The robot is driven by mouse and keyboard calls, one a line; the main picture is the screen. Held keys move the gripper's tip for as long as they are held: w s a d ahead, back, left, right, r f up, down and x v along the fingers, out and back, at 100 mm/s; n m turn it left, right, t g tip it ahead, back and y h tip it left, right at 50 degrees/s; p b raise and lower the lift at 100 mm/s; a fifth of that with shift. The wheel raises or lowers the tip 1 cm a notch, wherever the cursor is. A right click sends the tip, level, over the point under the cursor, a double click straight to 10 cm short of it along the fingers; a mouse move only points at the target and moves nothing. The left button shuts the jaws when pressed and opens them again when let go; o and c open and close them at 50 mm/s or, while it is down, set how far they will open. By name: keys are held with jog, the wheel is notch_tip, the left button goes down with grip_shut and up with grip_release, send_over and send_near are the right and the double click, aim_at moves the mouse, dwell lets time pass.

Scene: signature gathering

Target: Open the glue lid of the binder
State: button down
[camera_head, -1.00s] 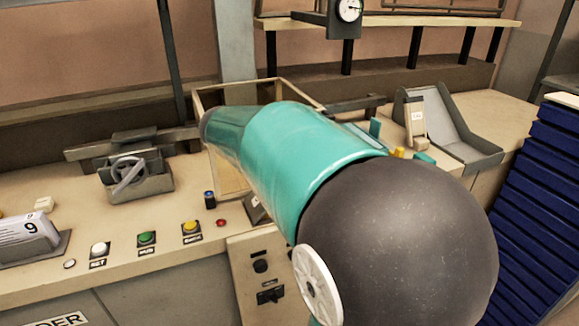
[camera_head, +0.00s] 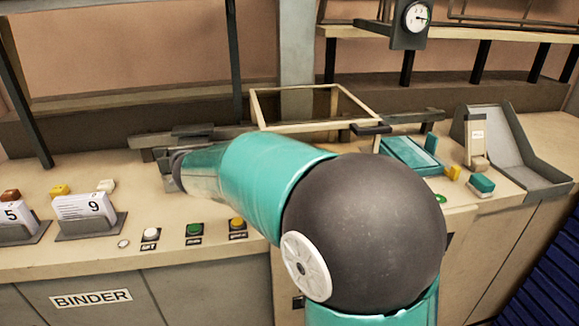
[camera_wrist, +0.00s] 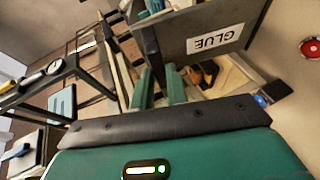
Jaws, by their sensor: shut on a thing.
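In the wrist view a grey panel with a white GLUE label (camera_wrist: 215,40), seen upside down, stands just past my gripper (camera_wrist: 160,78). The two green fingers are shut around a narrow dark part (camera_wrist: 148,52) at the panel's edge, apparently the glue lid's handle. The fingertips partly hide the contact. An orange-brown interior shows beside the right finger, below the panel. In the head view my arm covers most of the glue unit (camera_head: 163,160) on the binder (camera_head: 91,299), and the gripper is hidden.
White (camera_head: 150,234), green (camera_head: 194,230) and yellow (camera_head: 237,224) buttons line the front edge. Card holders marked 5 (camera_head: 14,214) and 9 (camera_head: 94,207) stand left. An open wooden frame (camera_head: 262,108) stands behind my arm. A gauge (camera_head: 417,16) hangs above.

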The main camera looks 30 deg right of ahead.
jog(key=shift+a+f, duration=0.15)
jog(key=shift+f, duration=0.25)
jog(key=c, duration=1.4)
grip_release()
jog(key=shift+r, duration=0.1)
jog(key=v, duration=1.3)
jog(key=shift+a+r, duration=0.15)
jog(key=shift+a, duration=0.2)
jog(key=shift+s, duration=0.1)
